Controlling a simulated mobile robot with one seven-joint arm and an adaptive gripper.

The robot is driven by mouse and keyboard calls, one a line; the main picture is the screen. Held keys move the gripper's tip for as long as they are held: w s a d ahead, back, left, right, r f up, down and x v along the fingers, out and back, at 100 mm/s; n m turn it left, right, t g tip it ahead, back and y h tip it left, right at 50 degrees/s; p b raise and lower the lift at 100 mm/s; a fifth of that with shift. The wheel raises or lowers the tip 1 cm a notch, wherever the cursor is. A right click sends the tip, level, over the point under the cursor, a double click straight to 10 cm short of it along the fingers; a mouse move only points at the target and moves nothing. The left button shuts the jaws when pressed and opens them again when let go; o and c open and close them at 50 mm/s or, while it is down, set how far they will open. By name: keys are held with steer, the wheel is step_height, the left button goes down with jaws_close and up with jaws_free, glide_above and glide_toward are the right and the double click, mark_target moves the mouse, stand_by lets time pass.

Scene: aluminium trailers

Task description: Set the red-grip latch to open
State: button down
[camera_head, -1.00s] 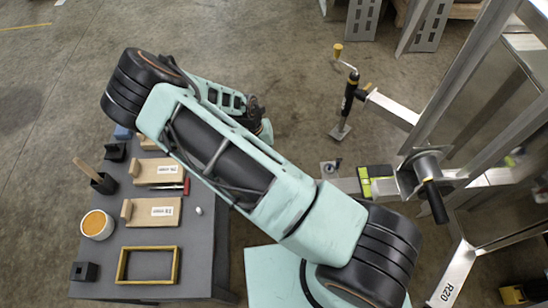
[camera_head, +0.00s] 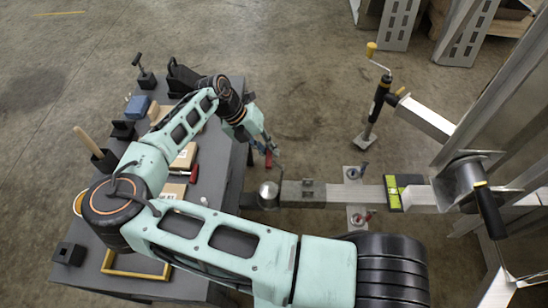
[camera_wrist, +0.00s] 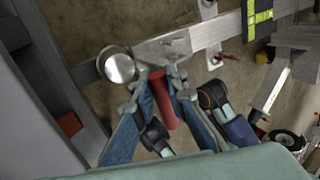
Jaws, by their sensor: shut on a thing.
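The red grip (camera_wrist: 163,103) of the latch stands between my gripper's two fingers in the wrist view, its upper end close to the trailer's metal coupler (camera_wrist: 165,47). My gripper (camera_wrist: 161,85) is shut on this grip. In the head view my gripper (camera_head: 260,146) reaches down beside the table's right edge, and a bit of the red grip (camera_head: 268,159) shows at its tips. The coupler's silver dome (camera_head: 268,190) lies just below it in the picture. The latch's joint with the coupler is partly hidden, so its exact setting is hard to tell.
The trailer drawbar (camera_head: 335,196) runs right, with a yellow-green level (camera_head: 399,192) on it and small blue (camera_head: 364,167) and red (camera_head: 369,215) levers beside it. A jockey crank (camera_head: 379,90) stands above. The grey table (camera_head: 226,172) with blocks and tools is at left.

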steer(key=a+f+h+b, duration=0.1)
steer(key=b, duration=0.5)
steer(key=a+f+h+b, duration=0.1)
steer(key=a+b, duration=0.1)
steer(key=b, duration=0.5)
steer(key=shift+w+a, duration=0.1)
steer(key=shift+a, duration=0.05)
steer(key=shift+a+r+b, duration=0.2)
steer(key=shift+b, duration=0.55)
steer(key=c, duration=2)
jaws_free()
steer(key=shift+o, duration=0.5)
steer(key=shift+r, duration=0.1)
steer(key=shift+w+a+r, duration=0.1)
steer(key=v, duration=0.7)
steer(key=shift+a, duration=0.15)
